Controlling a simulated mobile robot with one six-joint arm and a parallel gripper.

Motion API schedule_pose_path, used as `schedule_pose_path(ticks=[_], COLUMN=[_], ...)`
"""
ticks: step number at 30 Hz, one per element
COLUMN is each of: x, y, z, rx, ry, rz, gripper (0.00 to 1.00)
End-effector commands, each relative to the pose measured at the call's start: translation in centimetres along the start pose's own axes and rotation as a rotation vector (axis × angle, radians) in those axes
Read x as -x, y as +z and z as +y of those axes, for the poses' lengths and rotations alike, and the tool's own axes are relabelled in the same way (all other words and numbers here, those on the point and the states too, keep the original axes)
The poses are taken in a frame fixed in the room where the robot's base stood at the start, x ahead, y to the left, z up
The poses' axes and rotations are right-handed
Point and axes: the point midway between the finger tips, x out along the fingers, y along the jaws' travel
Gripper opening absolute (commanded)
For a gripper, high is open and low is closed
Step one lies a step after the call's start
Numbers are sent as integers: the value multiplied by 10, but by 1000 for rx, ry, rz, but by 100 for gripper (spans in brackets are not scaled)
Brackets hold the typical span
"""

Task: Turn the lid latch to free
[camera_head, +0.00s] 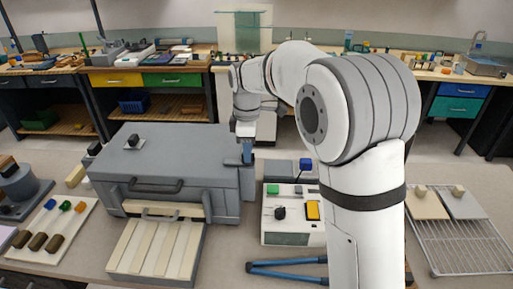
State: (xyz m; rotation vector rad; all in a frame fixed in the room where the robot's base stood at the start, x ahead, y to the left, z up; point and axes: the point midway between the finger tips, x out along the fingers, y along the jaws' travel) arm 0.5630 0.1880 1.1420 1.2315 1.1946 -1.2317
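A large grey box (165,172) with a lid stands on the near bench. A dark handle (155,186) is on its front. A small black knob (133,141) sits on a light plate on top of the lid. My gripper (246,150) points down at the box's right rear corner, by a small blue-grey part there. I cannot tell whether that part is the latch or whether my gripper touches it. The fingers are too small and overlapped to show if they are open or shut.
A slatted cream tray (157,250) projects from the box's front. Blue-handled tongs (285,268) lie in front, and a wire rack (462,245) is at right. A white board (50,232) holds coloured pieces at left.

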Motion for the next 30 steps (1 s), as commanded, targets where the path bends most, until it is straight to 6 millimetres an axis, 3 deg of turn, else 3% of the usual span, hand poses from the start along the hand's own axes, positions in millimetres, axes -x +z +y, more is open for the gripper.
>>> schedule_pose_path(ticks=[9, 21, 30], x=[-4, -3, -3], y=[1, 1, 1], z=[0, 0, 0], rx=[-2, -2, -2], ry=[0, 0, -1], rz=[0, 0, 0], gripper=[32, 0, 0])
